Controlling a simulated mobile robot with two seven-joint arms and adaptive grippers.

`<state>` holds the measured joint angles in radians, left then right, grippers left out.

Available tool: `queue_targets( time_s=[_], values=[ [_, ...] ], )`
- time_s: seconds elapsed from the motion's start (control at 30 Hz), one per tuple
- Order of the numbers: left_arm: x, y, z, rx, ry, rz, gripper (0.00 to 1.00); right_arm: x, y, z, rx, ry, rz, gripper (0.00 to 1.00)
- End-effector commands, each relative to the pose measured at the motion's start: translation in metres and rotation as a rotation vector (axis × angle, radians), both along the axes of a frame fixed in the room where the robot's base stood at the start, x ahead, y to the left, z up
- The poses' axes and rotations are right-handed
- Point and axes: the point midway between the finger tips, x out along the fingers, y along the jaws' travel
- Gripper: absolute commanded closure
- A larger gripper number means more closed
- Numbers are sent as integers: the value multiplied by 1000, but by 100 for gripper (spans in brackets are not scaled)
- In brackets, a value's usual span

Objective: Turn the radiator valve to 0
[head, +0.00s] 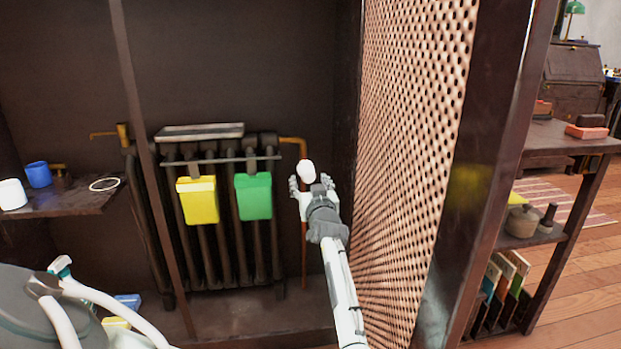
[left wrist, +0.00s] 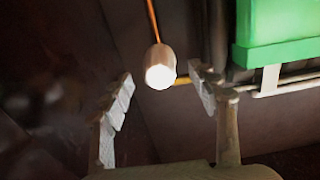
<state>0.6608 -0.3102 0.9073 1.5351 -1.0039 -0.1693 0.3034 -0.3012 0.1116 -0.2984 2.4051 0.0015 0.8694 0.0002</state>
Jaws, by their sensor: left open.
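The radiator valve has a white rounded knob (head: 306,171) at the right end of the dark radiator (head: 222,250), by a copper pipe. My left gripper (head: 310,184) is open just in front of the knob. In the left wrist view the pale knob (left wrist: 160,68) shows end-on in the gap between the two spread fingertips of my left gripper (left wrist: 160,80). I cannot tell whether either finger touches it. No number or mark on the knob is readable. My right gripper is not in view.
A yellow container (head: 198,203) and a green container (head: 253,198) hang on the radiator, left of the valve. A perforated panel (head: 405,150) stands close to the right of my arm. A dark post (head: 150,160) crosses the radiator's left side. A shelf (head: 70,204) holds cups.

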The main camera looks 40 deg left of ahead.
Motion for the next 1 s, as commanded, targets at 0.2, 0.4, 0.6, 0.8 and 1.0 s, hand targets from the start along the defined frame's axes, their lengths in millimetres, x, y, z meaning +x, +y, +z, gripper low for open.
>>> queue_targets(
  time_s=[0.2,0.4,0.6,0.8,1.0],
  values=[
    [20,25,-1,0,-1,0,40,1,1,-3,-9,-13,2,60],
    [26,33,0,-1,-1,0,40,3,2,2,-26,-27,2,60],
    [26,32,0,-1,0,0,40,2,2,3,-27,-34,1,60],
    [26,32,0,-1,-1,0,64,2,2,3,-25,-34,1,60],
    [26,32,0,-1,-1,0,88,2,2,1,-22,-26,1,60]
  ],
)
